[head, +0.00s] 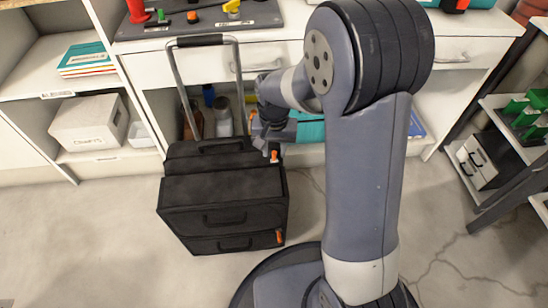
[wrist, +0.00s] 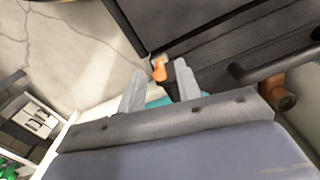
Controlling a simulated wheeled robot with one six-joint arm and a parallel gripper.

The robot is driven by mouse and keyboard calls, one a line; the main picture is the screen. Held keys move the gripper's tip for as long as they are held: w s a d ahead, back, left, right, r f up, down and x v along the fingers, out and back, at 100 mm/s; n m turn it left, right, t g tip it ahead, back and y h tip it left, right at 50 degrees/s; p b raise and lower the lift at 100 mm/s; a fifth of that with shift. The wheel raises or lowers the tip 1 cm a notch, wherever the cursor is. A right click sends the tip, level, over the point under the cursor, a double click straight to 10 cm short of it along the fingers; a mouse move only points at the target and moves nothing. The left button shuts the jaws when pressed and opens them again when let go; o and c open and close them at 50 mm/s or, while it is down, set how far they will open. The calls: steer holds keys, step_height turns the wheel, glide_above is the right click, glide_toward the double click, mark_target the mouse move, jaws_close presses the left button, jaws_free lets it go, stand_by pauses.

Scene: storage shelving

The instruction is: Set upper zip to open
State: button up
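A black suitcase (head: 221,203) with a raised handle stands on the floor in front of the shelving. Its upper orange zip pull (head: 274,157) is at the right side, near the top. A lower orange zip pull (head: 280,237) is on the right side near the bottom. My gripper (head: 269,150) is just above the upper pull. In the wrist view my gripper (wrist: 159,67) is open, and an orange pull (wrist: 159,70) shows between its two grey fingertips. I cannot tell whether either finger touches it. No open gap shows in the suitcase's upper part.
The suitcase handle (head: 202,41) rises left of my arm, close to the counter drawers (head: 262,57). Bottles (head: 223,116) stand under the counter behind the suitcase. A white box (head: 88,124) sits on the left shelf. Floor left of the suitcase is clear.

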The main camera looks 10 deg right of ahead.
mark_target(274, 157)
steer(key=shift+f+b, duration=0.3)
steer(key=shift+f, duration=0.9)
steer(key=shift+c, duration=0.5)
jaws_close()
